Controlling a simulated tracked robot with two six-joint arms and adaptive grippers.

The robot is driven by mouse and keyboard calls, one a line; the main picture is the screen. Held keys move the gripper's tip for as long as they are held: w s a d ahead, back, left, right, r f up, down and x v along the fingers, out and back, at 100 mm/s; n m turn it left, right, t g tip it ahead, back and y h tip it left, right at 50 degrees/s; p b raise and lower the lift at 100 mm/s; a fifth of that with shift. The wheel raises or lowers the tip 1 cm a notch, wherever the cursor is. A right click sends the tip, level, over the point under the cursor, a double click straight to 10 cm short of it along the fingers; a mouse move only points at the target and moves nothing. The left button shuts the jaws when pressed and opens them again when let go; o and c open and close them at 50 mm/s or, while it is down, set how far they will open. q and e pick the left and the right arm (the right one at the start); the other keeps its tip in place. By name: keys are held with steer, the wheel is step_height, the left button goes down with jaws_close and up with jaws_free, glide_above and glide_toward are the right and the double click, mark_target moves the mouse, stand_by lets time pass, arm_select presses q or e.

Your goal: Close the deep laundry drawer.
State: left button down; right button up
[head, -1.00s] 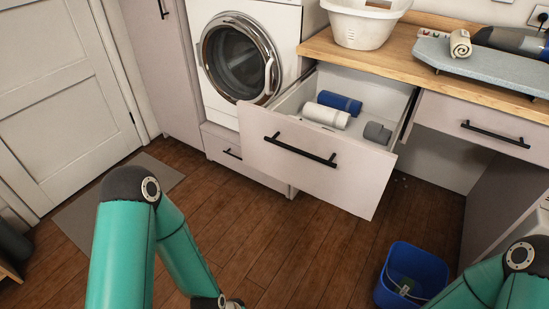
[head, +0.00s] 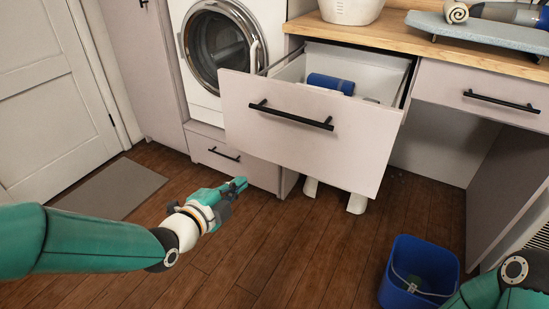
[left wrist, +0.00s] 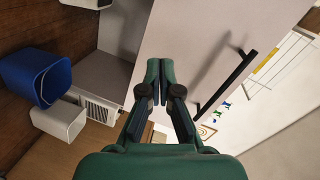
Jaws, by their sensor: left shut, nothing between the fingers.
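The deep laundry drawer (head: 270,135) is pulled well out from under the wooden counter. Its pale front has a black bar handle (head: 290,115), and a blue rolled towel (head: 330,83) lies inside. My left gripper (head: 240,183) is shut and empty, low in front of the drawer's left part and below the handle in the picture. In the left wrist view the gripper's closed fingertips (left wrist: 159,66) overlap a pale front with a black handle (left wrist: 225,85) to their right. I cannot tell whether they touch it. My right gripper is outside the views.
A washing machine (head: 217,50) stands left of the drawer, above a low shut drawer (head: 225,155). A blue bucket (head: 418,275) stands on the floor at the lower right. White pieces (head: 357,203) show under the deep drawer.

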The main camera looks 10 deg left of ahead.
arm_select(q)
step_height(320, 180, up, 6)
steer(key=m+t+b, duration=0.1)
steer(key=m+t, duration=0.1)
steer(key=m, duration=0.2)
steer(key=b, duration=0.2)
glide_toward(273, 128)
steer(key=shift+h, duration=0.4)
steer(key=x, duration=0.7)
steer(key=shift+a, duration=0.2)
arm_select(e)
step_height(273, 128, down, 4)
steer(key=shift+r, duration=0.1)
